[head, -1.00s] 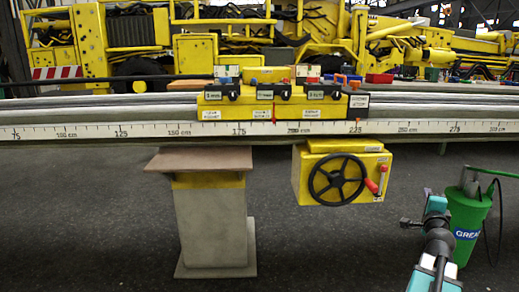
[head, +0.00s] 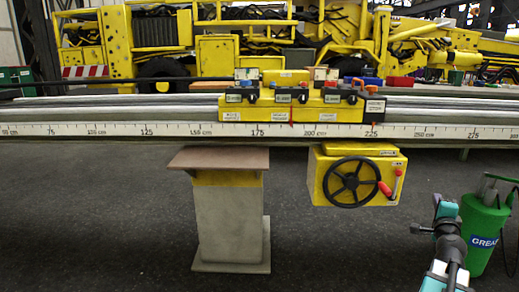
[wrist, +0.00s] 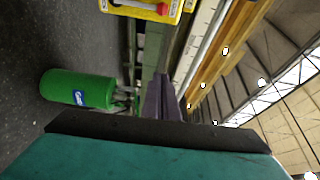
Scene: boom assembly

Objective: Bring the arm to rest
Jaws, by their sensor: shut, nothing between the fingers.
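My arm rises from the lower right of the head view, with teal and dark links folded near the picture's edge. My gripper (head: 418,229) is the small dark end pointing left, shut and empty, in front of the grey floor and apart from everything around it.
The green grease can (head: 484,240) stands close right of my arm; it also shows in the wrist view (wrist: 78,88). A yellow box with a black handwheel (head: 350,182) hangs below the long boom with a scale (head: 190,131). A pedestal (head: 228,225) stands left. Floor between is clear.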

